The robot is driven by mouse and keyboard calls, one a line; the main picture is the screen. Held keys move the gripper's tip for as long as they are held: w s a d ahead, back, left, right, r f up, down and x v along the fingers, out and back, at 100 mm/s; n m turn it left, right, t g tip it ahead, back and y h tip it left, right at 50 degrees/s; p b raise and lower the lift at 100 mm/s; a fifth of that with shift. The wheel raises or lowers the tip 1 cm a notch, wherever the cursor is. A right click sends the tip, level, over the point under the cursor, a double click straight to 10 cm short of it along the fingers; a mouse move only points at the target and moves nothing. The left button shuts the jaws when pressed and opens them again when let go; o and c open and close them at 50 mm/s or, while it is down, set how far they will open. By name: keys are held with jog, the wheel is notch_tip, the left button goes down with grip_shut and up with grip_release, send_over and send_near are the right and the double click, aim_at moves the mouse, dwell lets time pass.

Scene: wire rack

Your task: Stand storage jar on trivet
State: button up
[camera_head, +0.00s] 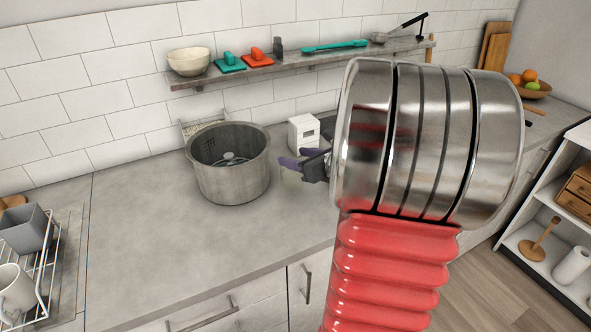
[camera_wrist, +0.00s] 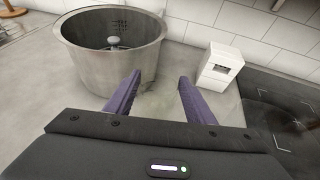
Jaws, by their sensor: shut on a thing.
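My gripper (camera_head: 301,158) is over the counter, just right of the large metal pot. Its purple fingers show in the wrist view (camera_wrist: 160,80), apart, with a faint see-through thing between them. This looks like the clear storage jar (camera_wrist: 158,102); its outline is too faint to tell its height or whether its base touches the counter. A pale trace of it shows below the fingers in the head view (camera_head: 290,178). I cannot make out a trivet in either view; my arm hides part of the counter.
The metal pot (camera_head: 232,178) stands close left of my gripper. A small white box (camera_wrist: 219,68) stands behind, next to a black hob (camera_wrist: 285,120). A dish rack (camera_head: 45,262) is at the far left. A shelf (camera_head: 290,66) runs along the wall. The counter front left is clear.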

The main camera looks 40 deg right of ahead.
jog(key=shift+f, duration=1.8)
jog(key=o, duration=1.5)
jog(key=shift+f, duration=0.1)
jog(key=shift+o, duration=0.2)
jog(key=shift+s, duration=0.2)
jog(key=v, duration=1.1)
jog(key=shift+s+r, duration=0.25)
jog(key=shift+s, duration=0.05)
